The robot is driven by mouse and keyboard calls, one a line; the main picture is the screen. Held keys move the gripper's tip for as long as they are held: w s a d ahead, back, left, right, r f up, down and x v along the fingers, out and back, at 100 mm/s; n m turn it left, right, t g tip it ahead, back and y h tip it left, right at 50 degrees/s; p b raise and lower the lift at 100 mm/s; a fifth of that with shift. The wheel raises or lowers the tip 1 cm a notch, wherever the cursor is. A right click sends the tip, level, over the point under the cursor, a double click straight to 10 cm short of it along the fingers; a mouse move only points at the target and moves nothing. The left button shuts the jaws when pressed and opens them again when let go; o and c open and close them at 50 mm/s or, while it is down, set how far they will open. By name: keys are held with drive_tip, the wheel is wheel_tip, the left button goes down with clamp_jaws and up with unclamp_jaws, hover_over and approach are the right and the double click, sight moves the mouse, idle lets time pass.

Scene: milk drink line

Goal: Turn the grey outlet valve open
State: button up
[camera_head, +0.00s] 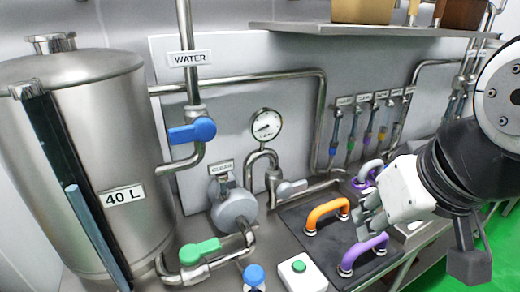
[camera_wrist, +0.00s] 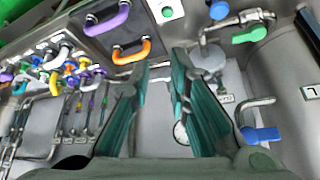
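A grey valve lever (camera_head: 292,188) sits on the pipe below the round gauge (camera_head: 266,125), right of the grey pump (camera_head: 236,207). My gripper (camera_head: 364,213) is to the right of this lever, near the orange handle (camera_head: 326,214) and the purple handle (camera_head: 362,250), and apart from the lever. In the wrist view my gripper (camera_wrist: 160,65) has its two dark green fingers spread, with nothing held between them. The gauge shows between the fingers in the wrist view (camera_wrist: 181,133); the grey lever is not clear there and may be partly hidden by a finger.
A blue valve (camera_head: 192,131) is on the water pipe and a green valve (camera_head: 200,251) is low at the front. A steel tank (camera_head: 130,165) stands left. A white box with a green button (camera_head: 300,272) is in front. A shelf (camera_head: 370,30) hangs above.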

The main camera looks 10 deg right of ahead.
sight(301, 189)
drive_tip(key=o, duration=0.5)
drive_tip(key=w+f+m, duration=0.1)
drive_tip(key=w, duration=0.4)
drive_tip(key=w+f+m+t, duration=0.1)
drive_tip(key=w+f, duration=0.1)
drive_tip(key=w, duration=0.3)
drive_tip(key=w+f+m+t, duration=0.1)
drive_tip(key=w+m, duration=0.1)
drive_tip(key=w, duration=0.3)
drive_tip(key=shift+w+d+f+b, duration=0.2)
drive_tip(key=shift+f+b, duration=0.1)
drive_tip(key=shift+f, duration=0.1)
drive_tip(key=shift+o, duration=0.2)
drive_tip(key=w+f+m+t, duration=0.45)
drive_tip(key=w+f, duration=0.35)
drive_tip(key=w, duration=0.5)
wheel_tip(301, 189, down, 15)
drive_tip(key=d+m+t+b, duration=0.1)
drive_tip(key=m+t+b, duration=0.1)
drive_tip(key=m+t, duration=0.6)
drive_tip(key=w, duration=0.4)
drive_tip(key=w+m+g, duration=0.1)
drive_tip(key=w, duration=0.4)
drive_tip(key=w+m+g, duration=0.1)
drive_tip(key=w, duration=0.3)
drive_tip(key=shift+w+d+h, duration=0.3)
drive_tip(key=shift+w+d, duration=0.1)
clamp_jaws()
